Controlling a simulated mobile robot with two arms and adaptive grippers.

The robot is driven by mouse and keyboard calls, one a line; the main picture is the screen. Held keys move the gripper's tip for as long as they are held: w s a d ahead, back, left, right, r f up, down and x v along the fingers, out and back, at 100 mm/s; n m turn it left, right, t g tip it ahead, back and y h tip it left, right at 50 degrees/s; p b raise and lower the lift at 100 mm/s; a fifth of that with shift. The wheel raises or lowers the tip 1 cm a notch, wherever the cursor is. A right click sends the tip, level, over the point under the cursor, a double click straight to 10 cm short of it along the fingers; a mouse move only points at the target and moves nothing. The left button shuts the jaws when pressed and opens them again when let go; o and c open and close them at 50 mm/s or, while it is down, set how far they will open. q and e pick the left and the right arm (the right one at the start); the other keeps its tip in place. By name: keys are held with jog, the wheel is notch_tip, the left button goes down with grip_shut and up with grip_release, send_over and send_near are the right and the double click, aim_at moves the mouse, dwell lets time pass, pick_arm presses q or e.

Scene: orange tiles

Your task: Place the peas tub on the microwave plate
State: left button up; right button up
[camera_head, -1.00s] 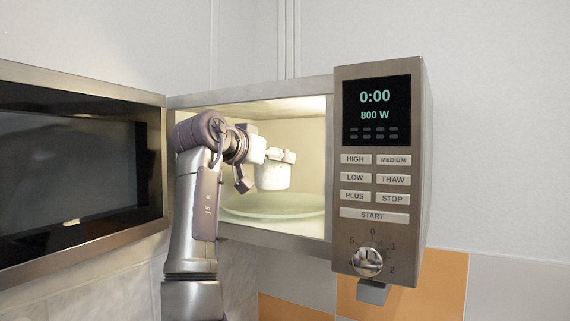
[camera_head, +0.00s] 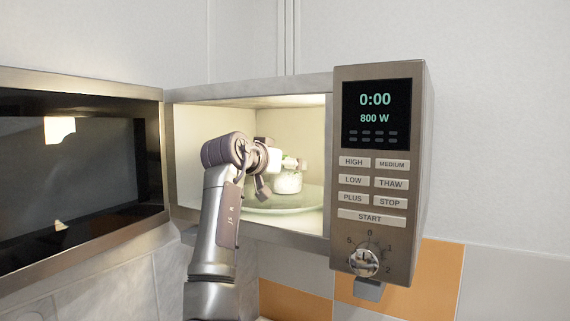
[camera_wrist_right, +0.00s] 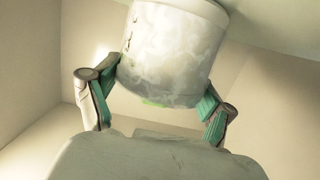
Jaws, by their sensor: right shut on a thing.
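The peas tub (camera_head: 288,183) is a small white, roughly upright tub inside the open microwave (camera_head: 250,103). My right gripper (camera_head: 293,163) is shut on it from the front left. In the right wrist view, the two green-padded fingers of the gripper (camera_wrist_right: 156,98) lie either side of the pale, patchy tub (camera_wrist_right: 170,50). The microwave plate (camera_head: 262,209) is a round, pale green glass disc on the cavity floor. The tub is over the plate, low and close to it. I cannot tell whether its base touches the glass. My left gripper is not in view.
The microwave door (camera_head: 75,170) stands wide open to the left. The control panel (camera_head: 378,180), with a knob and buttons, borders the opening on the right. Cavity walls and ceiling surround the gripper closely. Bare plate shows in front of the tub.

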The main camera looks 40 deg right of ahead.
jog(key=o, duration=1.1)
jog(key=shift+f, duration=0.1)
jog(key=shift+o, duration=0.2)
jog(key=b+v, duration=0.5)
jog(key=v, duration=0.6)
jog(key=shift+s+a+r, duration=0.15)
jog(key=shift+a+r, duration=0.15)
jog(key=shift+a, duration=0.2)
